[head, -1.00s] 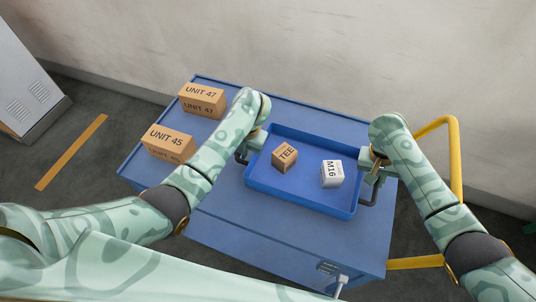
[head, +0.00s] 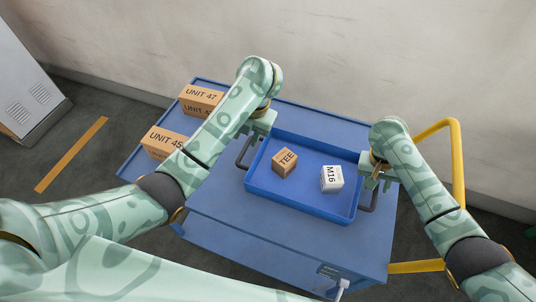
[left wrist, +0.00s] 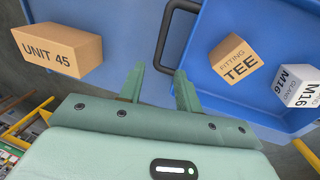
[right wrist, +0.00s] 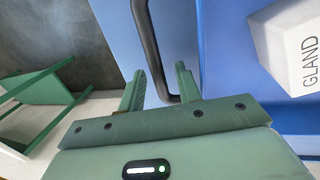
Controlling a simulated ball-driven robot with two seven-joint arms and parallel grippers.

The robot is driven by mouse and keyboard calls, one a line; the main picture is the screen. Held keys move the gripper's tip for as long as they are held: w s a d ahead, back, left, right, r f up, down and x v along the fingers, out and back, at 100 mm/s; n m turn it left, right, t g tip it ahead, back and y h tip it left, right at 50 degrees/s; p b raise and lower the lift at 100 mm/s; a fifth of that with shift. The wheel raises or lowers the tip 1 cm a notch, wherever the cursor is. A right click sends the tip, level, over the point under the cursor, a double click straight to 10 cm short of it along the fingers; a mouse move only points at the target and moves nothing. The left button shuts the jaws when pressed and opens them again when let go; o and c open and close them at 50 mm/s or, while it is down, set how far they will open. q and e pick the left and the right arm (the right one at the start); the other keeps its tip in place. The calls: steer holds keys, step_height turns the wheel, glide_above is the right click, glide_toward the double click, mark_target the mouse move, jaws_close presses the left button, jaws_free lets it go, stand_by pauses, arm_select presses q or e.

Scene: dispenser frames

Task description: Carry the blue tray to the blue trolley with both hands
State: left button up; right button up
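The blue tray (head: 300,203) rests on the top of the blue trolley (head: 250,224). It holds a brown TEE box (head: 285,161) and a white M16 box (head: 332,179). My left gripper (left wrist: 168,80) is open, with the tray's dark left handle (left wrist: 178,35) just beyond its fingertips. In the head view my left gripper sits above that handle (head: 243,152). My right gripper (right wrist: 160,78) is open, and the dark right handle (right wrist: 150,45) lies at and beyond its fingers. No finger is closed on either handle.
Brown boxes marked UNIT 47 (head: 200,100) and UNIT 45 (head: 163,142) stand on the trolley's left side. A yellow push bar (head: 456,160) rises at its right end. A wall is behind. A grey cabinet (head: 25,85) stands at far left.

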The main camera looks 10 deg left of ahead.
steer(key=shift+r, duration=0.15)
arm_select(q)
steer(key=shift+v, duration=1.1)
arm_select(e)
steer(key=v, duration=1.1)
steer(key=shift+r, duration=0.4)
arm_select(q)
steer(key=shift+f, duration=0.1)
arm_select(e)
steer(key=shift+w+f, duration=0.1)
